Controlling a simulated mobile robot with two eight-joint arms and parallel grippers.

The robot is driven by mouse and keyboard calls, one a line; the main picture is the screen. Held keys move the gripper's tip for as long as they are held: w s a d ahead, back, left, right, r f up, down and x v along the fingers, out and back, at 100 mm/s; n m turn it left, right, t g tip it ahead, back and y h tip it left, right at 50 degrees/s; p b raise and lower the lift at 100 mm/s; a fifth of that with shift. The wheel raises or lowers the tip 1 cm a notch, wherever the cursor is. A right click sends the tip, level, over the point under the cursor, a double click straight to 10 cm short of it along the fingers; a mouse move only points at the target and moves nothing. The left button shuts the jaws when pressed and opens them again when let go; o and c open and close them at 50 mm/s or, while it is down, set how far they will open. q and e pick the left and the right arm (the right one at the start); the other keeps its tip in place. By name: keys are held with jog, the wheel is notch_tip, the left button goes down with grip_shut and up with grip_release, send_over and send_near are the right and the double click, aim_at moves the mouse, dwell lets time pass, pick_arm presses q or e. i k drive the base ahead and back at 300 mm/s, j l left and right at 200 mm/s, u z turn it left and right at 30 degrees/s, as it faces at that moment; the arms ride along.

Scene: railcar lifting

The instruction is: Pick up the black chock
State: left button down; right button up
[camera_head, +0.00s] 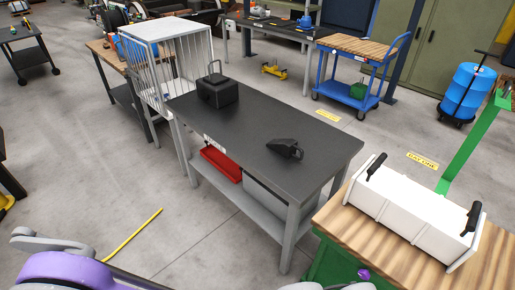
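The black chock (285,149) is a small dark wedge-shaped block. It lies on the dark top of the grey workbench (240,128), toward the bench's right end. Nothing touches it from above, and its far side is hidden. Parts of my own arms show along the bottom edge, purple and grey at the lower left. Neither gripper's fingers can be seen, so both grippers are out of view and the chock is not held.
A black box with a handle (217,92) stands at the bench's far left. A red tray (221,163) sits on its lower shelf. A white case with black handles (413,213) rests on a wooden top at the right. A white wire cage (168,60) stands behind left.

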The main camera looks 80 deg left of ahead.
aim_at(288, 148)
jog(key=u, duration=2.6)
jog(key=i+j+u, duration=0.1)
jog(key=i+j, duration=0.2)
jog(key=i, duration=0.2)
jog(key=i+j+u, duration=0.15)
jog(key=i, duration=0.35)
jog(key=i+j+u, duration=0.1)
jog(key=i+j, duration=0.15)
jog(key=i, duration=0.25)
